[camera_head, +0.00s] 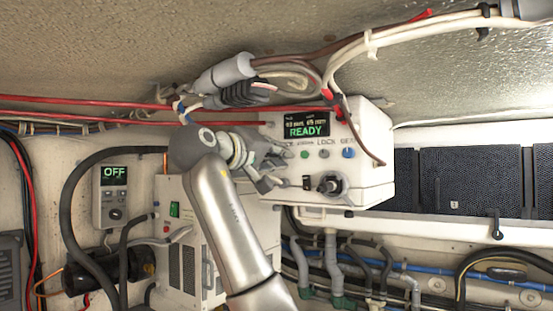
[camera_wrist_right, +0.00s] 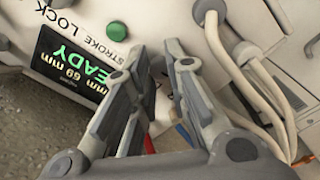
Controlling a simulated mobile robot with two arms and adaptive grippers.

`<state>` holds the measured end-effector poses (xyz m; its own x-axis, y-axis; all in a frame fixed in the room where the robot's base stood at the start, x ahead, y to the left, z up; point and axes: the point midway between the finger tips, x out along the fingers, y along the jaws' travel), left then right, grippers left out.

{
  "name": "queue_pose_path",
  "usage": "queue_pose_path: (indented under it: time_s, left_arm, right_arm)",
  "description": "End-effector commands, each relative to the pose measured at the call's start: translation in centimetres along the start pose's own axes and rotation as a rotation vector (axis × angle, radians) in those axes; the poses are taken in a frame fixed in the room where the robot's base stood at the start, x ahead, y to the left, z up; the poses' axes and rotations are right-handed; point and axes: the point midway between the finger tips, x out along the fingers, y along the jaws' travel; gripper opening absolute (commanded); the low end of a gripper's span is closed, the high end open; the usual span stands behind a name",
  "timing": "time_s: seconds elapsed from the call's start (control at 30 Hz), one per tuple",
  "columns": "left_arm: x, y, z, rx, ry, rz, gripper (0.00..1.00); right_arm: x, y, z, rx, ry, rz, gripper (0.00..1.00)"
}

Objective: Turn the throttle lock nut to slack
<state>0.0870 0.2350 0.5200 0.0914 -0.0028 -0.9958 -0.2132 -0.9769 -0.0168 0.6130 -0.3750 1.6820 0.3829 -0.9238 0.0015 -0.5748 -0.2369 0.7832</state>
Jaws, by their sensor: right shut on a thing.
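The white control box (camera_head: 362,178) hangs at the upper middle, with a lit READY display (camera_head: 306,127) and a row of small controls below it. My right gripper (camera_head: 276,170) reaches its front lower left from the left side. In the wrist view my right gripper (camera_wrist_right: 160,52) has its two fingers close together at the box face, beside the green button (camera_wrist_right: 117,30) and the STROKE lettering. It is shut on a small part at the panel, which the fingers hide; I take it to be the throttle lock nut. Its turned position cannot be seen. My left gripper is out of view.
White and brown cables (camera_head: 350,60) loop above and behind the box. A black round fitting (camera_head: 329,185) sticks out of its lower front. A grey OFF controller (camera_head: 113,195) and a white vented unit (camera_head: 180,255) stand at left. Hoses (camera_head: 332,262) run below.

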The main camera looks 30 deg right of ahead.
Motion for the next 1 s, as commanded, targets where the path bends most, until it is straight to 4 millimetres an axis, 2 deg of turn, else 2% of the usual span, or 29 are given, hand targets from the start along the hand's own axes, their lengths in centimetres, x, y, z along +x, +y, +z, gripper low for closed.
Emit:
queue_pose_path:
  time_s: [0.3, 0.9, 0.93, 1.0]
  left_arm:
    - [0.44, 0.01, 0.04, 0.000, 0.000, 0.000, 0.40]
    - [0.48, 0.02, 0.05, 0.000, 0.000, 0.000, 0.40]
    - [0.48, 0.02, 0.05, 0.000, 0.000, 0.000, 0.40]
    - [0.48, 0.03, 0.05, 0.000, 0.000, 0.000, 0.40]
  right_arm:
    - [0.04, -0.42, 0.22, -0.148, -0.007, -0.008, 0.00]
    - [0.04, -0.42, 0.20, -0.184, -0.007, -0.008, 0.00]
    - [0.04, -0.42, 0.20, -0.184, -0.007, -0.008, 0.17]
    - [0.04, -0.39, 0.18, -0.184, -0.006, -0.007, 0.26]
